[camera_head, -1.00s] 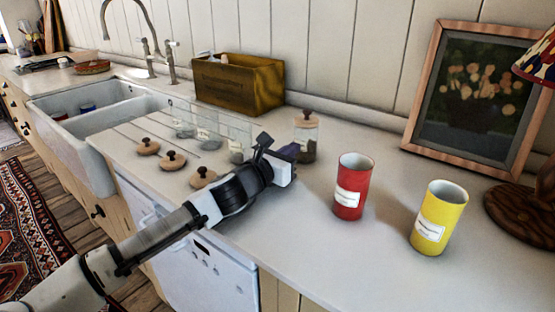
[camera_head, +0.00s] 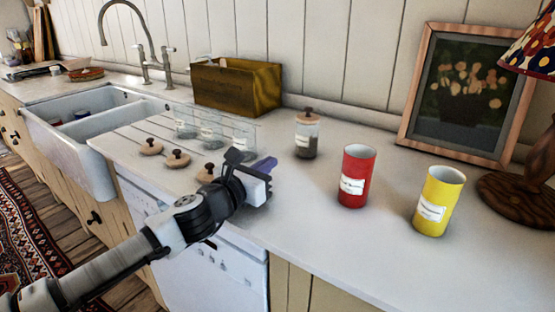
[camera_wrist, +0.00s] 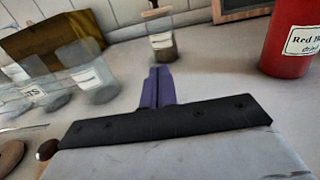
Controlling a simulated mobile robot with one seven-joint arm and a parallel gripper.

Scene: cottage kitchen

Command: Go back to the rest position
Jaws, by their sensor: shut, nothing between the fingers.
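My gripper (camera_head: 268,165) is over the counter's front part, in front of the lidded jar and left of the red can. In the wrist view its purple fingers (camera_wrist: 157,86) are together with nothing between them. A glass jar (camera_head: 307,135) with a wooden lid and dark contents stands upright behind it; it also shows in the wrist view (camera_wrist: 162,40). A red can (camera_head: 356,178) and a yellow can (camera_head: 437,203) stand upright on the right. Several open glass jars (camera_head: 212,133) stand left of my gripper, and wooden lids (camera_head: 177,159) lie in front of them.
A wooden box (camera_head: 236,86) stands against the wall, left of the lidded jar. A framed picture (camera_head: 466,96) and a lamp (camera_head: 530,190) are at the right. A white sink (camera_head: 75,160) is at the left. The counter front (camera_head: 320,235) is clear.

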